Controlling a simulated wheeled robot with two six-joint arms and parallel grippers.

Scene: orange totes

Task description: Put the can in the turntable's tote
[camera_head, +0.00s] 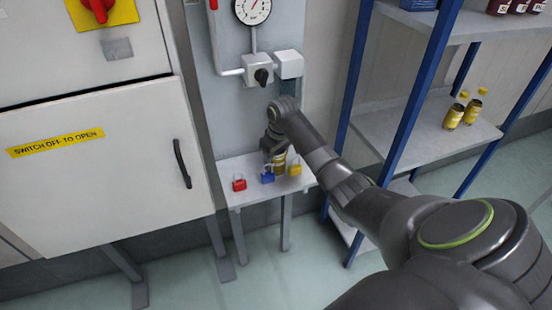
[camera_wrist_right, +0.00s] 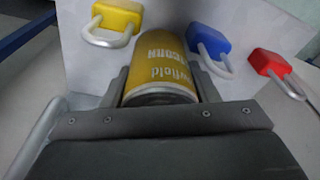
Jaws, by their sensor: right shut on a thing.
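A yellow can (camera_head: 279,164) stands at the small wall shelf (camera_head: 255,196), among the padlocks. My right gripper (camera_head: 273,151) reaches down from above and is shut on it. In the right wrist view the can (camera_wrist_right: 160,62) sits between the two fingers of my gripper (camera_wrist_right: 160,88), with white lettering on its side. I cannot tell whether the can still touches the shelf. No turntable or tote shows in either view. My left gripper is not in view.
A red padlock (camera_head: 239,184), a blue padlock (camera_head: 267,177) and a yellow padlock (camera_head: 295,169) are close around the can. A valve box (camera_head: 258,70) is on the panel above. A blue-posted rack (camera_head: 395,125) at right holds bottles and yellow cans (camera_head: 454,116). A cabinet (camera_head: 100,165) stands left.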

